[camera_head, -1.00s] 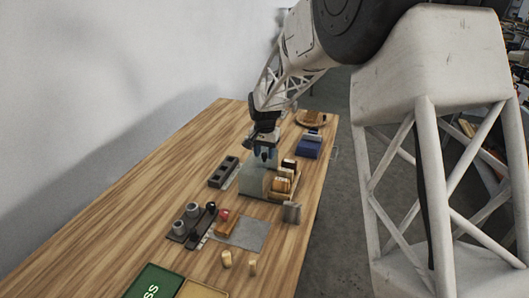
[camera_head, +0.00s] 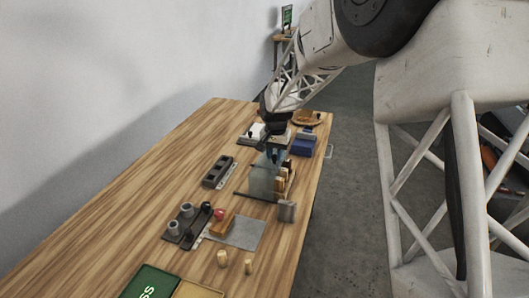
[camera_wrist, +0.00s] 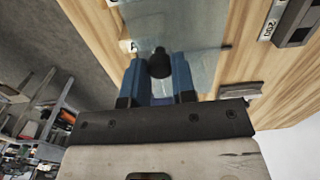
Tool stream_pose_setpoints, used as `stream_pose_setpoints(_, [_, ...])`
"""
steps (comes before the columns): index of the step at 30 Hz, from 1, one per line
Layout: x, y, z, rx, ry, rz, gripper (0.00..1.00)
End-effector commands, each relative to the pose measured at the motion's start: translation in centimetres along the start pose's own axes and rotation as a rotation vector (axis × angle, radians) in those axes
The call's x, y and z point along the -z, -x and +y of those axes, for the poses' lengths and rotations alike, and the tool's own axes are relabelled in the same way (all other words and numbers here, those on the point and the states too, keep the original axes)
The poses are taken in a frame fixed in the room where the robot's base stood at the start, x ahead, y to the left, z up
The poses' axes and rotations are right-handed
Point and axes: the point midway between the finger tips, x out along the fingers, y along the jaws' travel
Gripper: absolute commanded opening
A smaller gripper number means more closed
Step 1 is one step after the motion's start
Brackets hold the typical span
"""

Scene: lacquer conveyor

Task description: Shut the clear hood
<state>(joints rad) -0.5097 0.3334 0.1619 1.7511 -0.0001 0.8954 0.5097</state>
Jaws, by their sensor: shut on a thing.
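The clear hood (camera_head: 261,180) is a greyish see-through panel near the middle of the table, raised beside a group of tan and dark blocks (camera_head: 284,182). It partly covers those blocks in the head view. My gripper (camera_head: 274,156) is at the hood's top edge. In the wrist view, the blue fingers of my gripper (camera_wrist: 160,82) are shut on a round black knob (camera_wrist: 159,64). The see-through hood (camera_wrist: 185,25) spreads beyond the knob. The hood's hinge and lower edge are not clear to me.
A grey block (camera_head: 287,211) stands just in front of the hood. A dark slotted holder (camera_head: 218,171) lies to its left. A blue box (camera_head: 303,146) stands behind. A grey mat (camera_head: 237,232) and two small tan pegs (camera_head: 223,258) lie nearer. The table's left side is bare.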

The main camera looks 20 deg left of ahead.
Motion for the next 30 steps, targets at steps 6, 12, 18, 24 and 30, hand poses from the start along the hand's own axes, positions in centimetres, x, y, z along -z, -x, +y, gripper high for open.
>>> stream_pose_setpoints(6, [0.0, 0.1, 3.4, 0.001, -0.002, 0.001, 0.00])
stream_pose_setpoints(12, [0.0, 0.0, 4.4, 0.000, 0.000, 0.000, 0.00])
stream_pose_setpoints(18, [0.0, 0.0, 4.4, -0.001, 0.000, 0.000, 0.00])
stream_pose_setpoints(24, [0.0, 0.0, 4.4, -0.001, 0.000, 0.000, 0.49])
stream_pose_setpoints(30, [0.0, 0.0, 4.3, 0.000, 0.000, 0.000, 0.50])
